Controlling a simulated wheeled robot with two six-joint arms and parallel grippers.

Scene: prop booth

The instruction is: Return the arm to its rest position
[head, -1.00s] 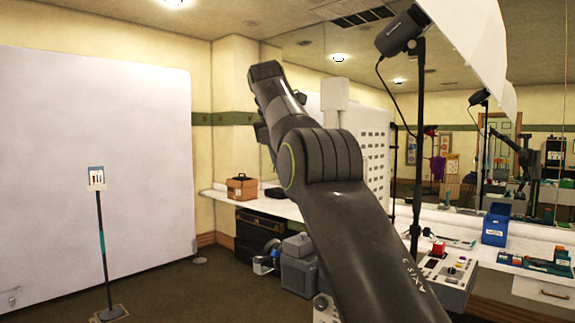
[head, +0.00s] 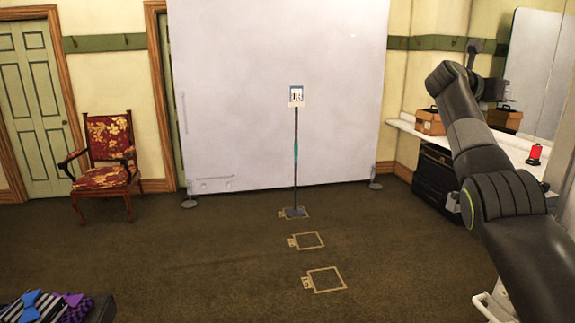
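My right arm (head: 475,150) comes in from the right edge, rises to a bent elbow, and its far end points toward the back right counter. My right gripper (head: 497,88) is small and dark at that end, in front of the pale wall and mirror. I cannot make out its fingers or whether it holds anything. My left arm and gripper are out of view.
The white counter (head: 408,124) holds a brown box (head: 430,122) and a red item (head: 535,154). A white panel (head: 240,90) stands behind a sign stand (head: 296,150). A floral chair (head: 107,160) is left. Bow ties (head: 35,306) lie lower left.

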